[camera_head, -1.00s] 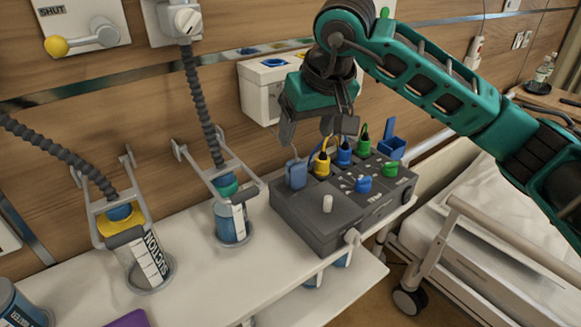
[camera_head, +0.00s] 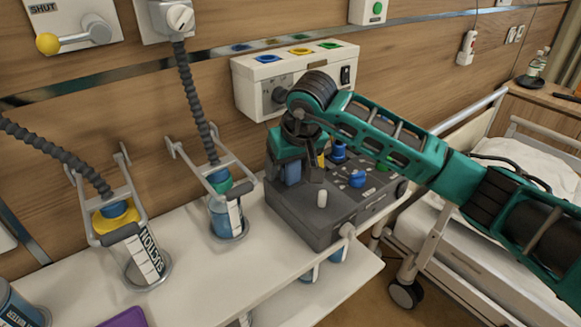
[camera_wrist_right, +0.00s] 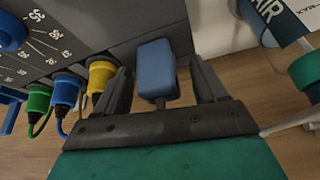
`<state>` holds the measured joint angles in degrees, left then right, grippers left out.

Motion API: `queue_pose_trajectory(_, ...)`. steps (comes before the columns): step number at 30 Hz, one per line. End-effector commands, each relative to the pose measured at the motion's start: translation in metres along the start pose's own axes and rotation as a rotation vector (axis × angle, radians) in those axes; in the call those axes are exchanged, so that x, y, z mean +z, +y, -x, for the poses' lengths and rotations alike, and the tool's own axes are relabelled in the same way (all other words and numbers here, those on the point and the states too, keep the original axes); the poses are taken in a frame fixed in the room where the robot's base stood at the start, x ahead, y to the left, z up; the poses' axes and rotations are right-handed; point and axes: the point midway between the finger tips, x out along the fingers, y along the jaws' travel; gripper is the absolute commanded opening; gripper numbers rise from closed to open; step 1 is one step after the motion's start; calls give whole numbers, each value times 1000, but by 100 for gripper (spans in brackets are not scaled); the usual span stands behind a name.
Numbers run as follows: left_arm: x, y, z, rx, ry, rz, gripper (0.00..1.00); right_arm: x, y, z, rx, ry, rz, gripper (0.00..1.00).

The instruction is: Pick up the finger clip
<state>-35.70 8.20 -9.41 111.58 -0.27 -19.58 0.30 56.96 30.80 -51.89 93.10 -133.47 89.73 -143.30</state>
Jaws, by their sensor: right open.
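My right gripper (camera_wrist_right: 160,72) is open, with one finger on each side of the clip. Gaps show between the clip and both fingers. In the head view my right gripper (camera_head: 294,176) is down over the box corner and partly hides the clip. My left gripper is not in view.
The grey box (camera_head: 325,225) has knobs and yellow, blue and green plugs close beside the gripper. A blue-filled suction canister (camera_head: 226,222) stands to its left on the white shelf (camera_head: 215,275). A white wall unit (camera_head: 262,90) is behind; the bed (camera_head: 480,250) is at right.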

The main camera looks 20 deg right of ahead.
Motion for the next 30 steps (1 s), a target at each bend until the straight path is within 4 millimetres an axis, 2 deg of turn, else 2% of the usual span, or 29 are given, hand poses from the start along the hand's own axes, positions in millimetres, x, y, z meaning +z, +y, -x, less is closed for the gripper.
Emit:
queue_pose_trajectory(6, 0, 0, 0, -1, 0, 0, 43, 0, 0, 0, 0, 1, 0, 69)
queue_pose_trajectory(24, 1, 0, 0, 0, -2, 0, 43, 0, 0, 0, 0, 0, 0, 12)
queue_pose_trajectory(30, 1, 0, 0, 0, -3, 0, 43, 0, 0, 0, 0, 0, -1, 11)
